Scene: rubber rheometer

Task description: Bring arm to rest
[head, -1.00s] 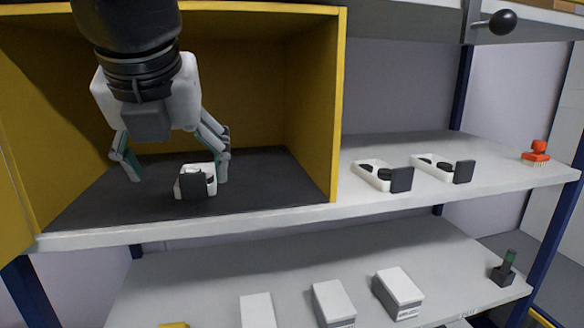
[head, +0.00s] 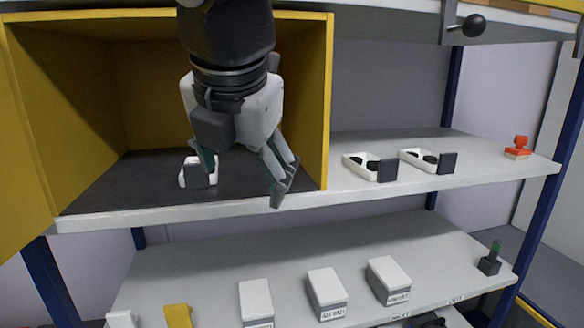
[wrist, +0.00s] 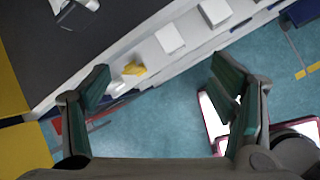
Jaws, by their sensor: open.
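My gripper (head: 243,180) hangs in front of the yellow cabinet's opening in the head view, with its fingers spread and nothing between them. It also shows open and empty in the wrist view (wrist: 160,90), above the blue floor and the shelf edge. A small white tray with a dark grey front block (head: 196,174) sits on the dark floor of the yellow cabinet (head: 329,110), behind and left of my gripper. Part of that tray shows at the top left of the wrist view (wrist: 78,12).
White boxes (head: 326,290) and a yellow item (head: 178,318) lie on the lower shelf. The cabinet's yellow door (head: 25,190) stands open at left.

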